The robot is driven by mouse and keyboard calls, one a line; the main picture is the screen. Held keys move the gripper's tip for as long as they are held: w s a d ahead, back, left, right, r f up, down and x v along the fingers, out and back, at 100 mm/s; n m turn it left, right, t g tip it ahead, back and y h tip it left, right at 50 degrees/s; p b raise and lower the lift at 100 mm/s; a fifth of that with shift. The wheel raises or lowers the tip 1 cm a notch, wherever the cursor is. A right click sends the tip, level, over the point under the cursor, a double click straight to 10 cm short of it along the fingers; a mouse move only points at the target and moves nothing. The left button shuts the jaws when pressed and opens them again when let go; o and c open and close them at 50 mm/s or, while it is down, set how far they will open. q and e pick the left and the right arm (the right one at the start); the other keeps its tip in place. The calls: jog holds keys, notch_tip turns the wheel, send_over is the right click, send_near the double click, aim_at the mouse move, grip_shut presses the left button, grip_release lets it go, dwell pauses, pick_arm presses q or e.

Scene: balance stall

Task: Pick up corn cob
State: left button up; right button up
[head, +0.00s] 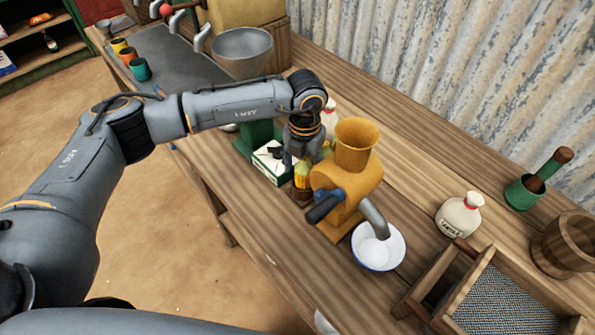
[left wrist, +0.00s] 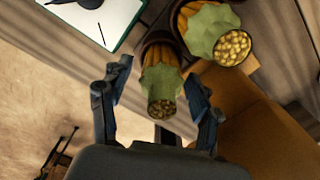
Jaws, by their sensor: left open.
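Corn cobs with yellow kernels and pale green husk show in the left wrist view. One corn cob (left wrist: 161,82) lies between the fingers of my left gripper (left wrist: 158,88), with a finger on either side and apart from it. A second cob (left wrist: 232,48) is to the right of it. In the head view, the yellow of a cob (head: 302,180) shows just under my left gripper (head: 303,160), above a brown holder (head: 300,197). My left gripper is open and partly covers the cobs there. My right gripper is not in view.
An orange grinder (head: 345,180) stands close right of the cobs, with a white bowl (head: 391,253) under its spout. A white-and-green box (head: 268,163) is close left. A sack (head: 458,216) and a wooden sieve box (head: 505,300) are at the right.

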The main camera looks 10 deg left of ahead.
pick_arm(q)
jog(key=shift+w+a+f, duration=0.15)
jog(key=shift+w+f, duration=0.1)
jog(key=shift+f, duration=0.3)
jog(key=shift+w, duration=0.1)
jog(key=shift+r, duration=0.15)
jog(key=shift+s+d+r, duration=0.15)
jog(key=shift+s+d, duration=0.2)
jog(key=c, duration=0.3)
jog(key=shift+s, duration=0.1)
jog(key=c, duration=0.7)
jog(key=shift+a, duration=0.15)
jog(key=shift+c, duration=1.4)
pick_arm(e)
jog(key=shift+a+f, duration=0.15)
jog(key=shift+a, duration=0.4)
